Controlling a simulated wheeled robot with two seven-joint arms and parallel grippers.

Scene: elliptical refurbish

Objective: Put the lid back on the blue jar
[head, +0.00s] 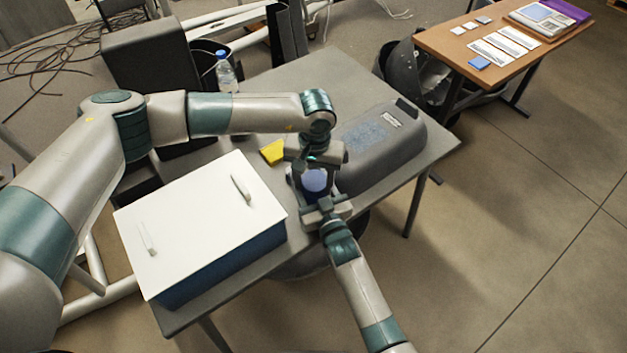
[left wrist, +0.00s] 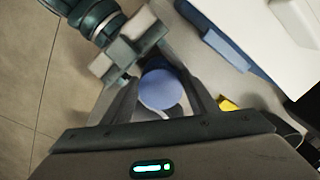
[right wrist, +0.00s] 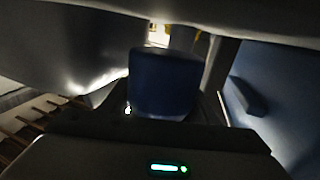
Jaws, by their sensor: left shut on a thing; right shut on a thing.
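The blue jar (right wrist: 162,90) is on the grey table between my two grippers, mostly hidden in the head view. My right gripper (head: 322,203) is shut on the jar from the near side. My left gripper (head: 314,172) points down from above and is shut on the round blue lid (left wrist: 162,88). In the left wrist view a pale curved edge shows below the lid. The lid is over the jar's top, but I cannot tell whether it is seated or slightly above.
A white-topped blue box (head: 200,215) stands left of the jar. A grey hard case (head: 375,150) is close on the right. A yellow object (head: 272,152) lies behind. A water bottle (head: 226,75) stands at the far edge. The table's near edge is close.

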